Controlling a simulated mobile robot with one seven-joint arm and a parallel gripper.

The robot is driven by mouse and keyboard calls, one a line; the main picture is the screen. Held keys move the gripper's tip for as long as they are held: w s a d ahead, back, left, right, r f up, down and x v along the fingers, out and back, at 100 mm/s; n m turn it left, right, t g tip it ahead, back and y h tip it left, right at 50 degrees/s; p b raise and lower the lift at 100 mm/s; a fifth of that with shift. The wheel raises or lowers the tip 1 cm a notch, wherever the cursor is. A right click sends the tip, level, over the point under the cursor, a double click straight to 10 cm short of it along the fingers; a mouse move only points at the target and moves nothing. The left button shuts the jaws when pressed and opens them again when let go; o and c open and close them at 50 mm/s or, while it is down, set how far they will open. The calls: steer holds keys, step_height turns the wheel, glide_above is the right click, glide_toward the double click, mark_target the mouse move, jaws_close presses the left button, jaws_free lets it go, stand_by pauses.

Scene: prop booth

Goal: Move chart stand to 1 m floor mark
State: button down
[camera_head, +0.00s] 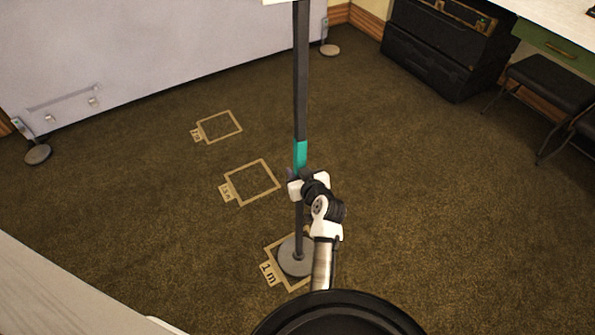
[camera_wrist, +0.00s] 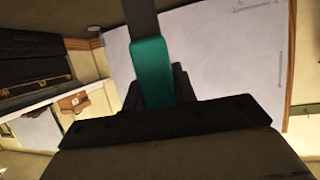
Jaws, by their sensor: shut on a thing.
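The chart stand (camera_head: 300,85) is a dark upright pole with a teal band and a round grey base (camera_head: 296,262). Its top runs out of the head view. The base sits within the taped square of the 1 m floor mark (camera_head: 268,272), whose right side is partly hidden by the base and my arm. My gripper (camera_head: 296,183) is shut on the pole at the teal band. In the wrist view the teal band (camera_wrist: 152,75) lies between the fingers of my gripper (camera_wrist: 155,90). I cannot tell whether the base touches the floor.
Two more taped squares (camera_head: 252,182) (camera_head: 219,127) lie farther back on the brown carpet. A pale panel (camera_head: 150,50) on round feet stands behind. Black cases (camera_head: 430,50), a desk (camera_head: 550,40) and dark chairs (camera_head: 550,85) are at right. The carpet between is clear.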

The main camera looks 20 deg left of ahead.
steer(key=c, duration=1.1)
jaws_free()
steer(key=shift+o, duration=0.3)
steer(key=shift+f, duration=0.3)
steer(key=b+v, duration=0.2)
steer(key=v, duration=1.2)
steer(key=shift+r, duration=0.15)
